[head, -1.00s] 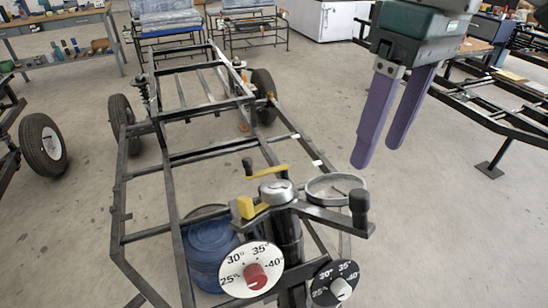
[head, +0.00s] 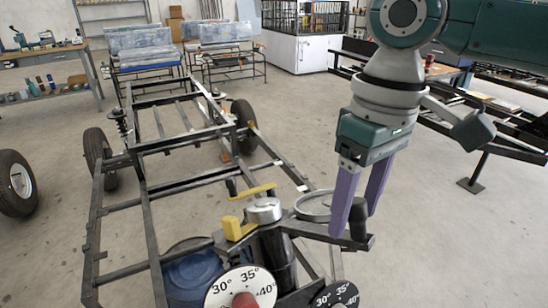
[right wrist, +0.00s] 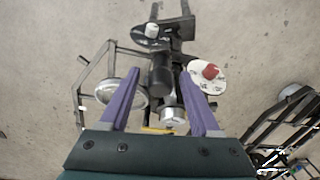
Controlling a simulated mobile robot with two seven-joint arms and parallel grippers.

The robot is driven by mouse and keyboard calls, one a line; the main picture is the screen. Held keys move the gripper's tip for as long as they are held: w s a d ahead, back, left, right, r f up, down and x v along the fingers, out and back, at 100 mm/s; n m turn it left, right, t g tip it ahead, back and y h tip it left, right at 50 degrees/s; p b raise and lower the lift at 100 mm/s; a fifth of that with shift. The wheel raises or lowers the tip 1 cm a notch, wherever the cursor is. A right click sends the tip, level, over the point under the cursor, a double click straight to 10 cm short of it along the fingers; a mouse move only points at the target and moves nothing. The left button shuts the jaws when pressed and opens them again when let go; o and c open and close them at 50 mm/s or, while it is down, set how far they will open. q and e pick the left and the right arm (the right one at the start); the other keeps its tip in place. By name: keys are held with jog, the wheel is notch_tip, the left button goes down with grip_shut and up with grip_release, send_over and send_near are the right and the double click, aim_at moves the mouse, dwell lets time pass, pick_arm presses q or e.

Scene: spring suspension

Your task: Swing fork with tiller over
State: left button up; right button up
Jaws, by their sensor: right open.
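The fork's head (head: 264,211) is a silver cap on a dark tube at the front of the welded frame. A flat grey arm, the tiller (head: 310,231), runs right from it to an upright black grip (head: 358,220). My right gripper (head: 356,224) is open, its purple fingers pointing down on either side of the grip. In the right wrist view the black grip (right wrist: 160,75) shows between the fingers, with a gap on each side; contact is not visible. The silver cap (right wrist: 172,116) lies nearer the palm there. My left gripper is not in view.
A yellow handle (head: 236,230) sits beside the cap. A round ring (head: 315,206) is near the tiller. A white dial with a red knob (head: 243,290) and a black dial (head: 335,297) stand in front. A blue drum (head: 187,273) is under the frame (head: 150,235).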

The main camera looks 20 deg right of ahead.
jog(key=shift+c, duration=0.4)
grip_shut()
dwell(1.0)
